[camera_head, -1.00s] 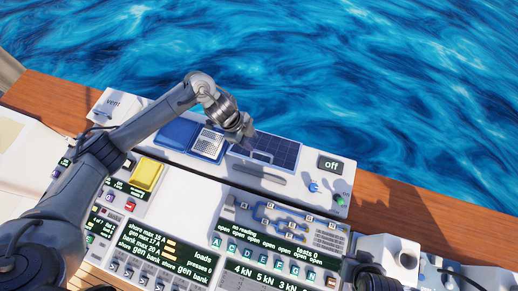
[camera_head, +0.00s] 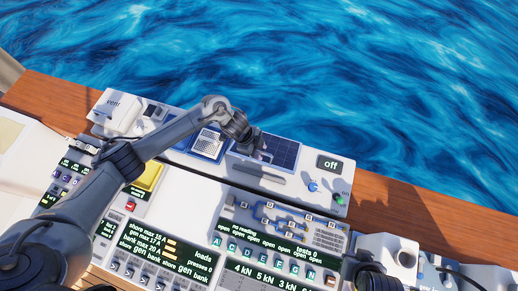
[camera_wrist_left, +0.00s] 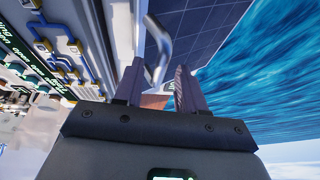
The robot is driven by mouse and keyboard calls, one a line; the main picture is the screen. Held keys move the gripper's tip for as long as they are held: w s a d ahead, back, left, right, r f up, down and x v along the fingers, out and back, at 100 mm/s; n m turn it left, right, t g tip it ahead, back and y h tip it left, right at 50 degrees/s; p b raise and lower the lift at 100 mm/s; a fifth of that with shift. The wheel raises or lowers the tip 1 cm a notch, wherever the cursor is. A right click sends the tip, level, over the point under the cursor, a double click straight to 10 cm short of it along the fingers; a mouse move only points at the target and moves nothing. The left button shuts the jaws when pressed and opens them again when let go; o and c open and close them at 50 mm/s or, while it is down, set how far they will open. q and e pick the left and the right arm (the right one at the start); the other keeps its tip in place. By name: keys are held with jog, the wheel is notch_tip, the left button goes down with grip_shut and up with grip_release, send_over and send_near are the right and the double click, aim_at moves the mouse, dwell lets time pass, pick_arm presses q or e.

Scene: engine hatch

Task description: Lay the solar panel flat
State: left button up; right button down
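The solar panel (camera_head: 284,152) is a dark blue gridded plate on the white console, right of the middle in the head view. Its tilt is hard to judge. It also shows in the left wrist view (camera_wrist_left: 205,22), with a curved metal handle (camera_wrist_left: 158,48) along its near side. My left gripper (camera_head: 260,153) is over the panel's left part, hiding some of it. In the left wrist view its two fingers (camera_wrist_left: 158,88) are apart. The handle's lower end reaches toward the gap between them; contact cannot be told.
A white vent box (camera_head: 116,110) and a grey grille (camera_head: 208,144) stand left of the panel. An off display (camera_head: 330,163) and a blue knob (camera_head: 313,186) are at its right. Switch panels (camera_head: 275,228) lie in front; water lies behind.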

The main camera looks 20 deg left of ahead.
pick_arm(q)
grip_shut()
jog(key=shift+f, duration=0.1)
pick_arm(e)
jog(key=shift+f, duration=0.1)
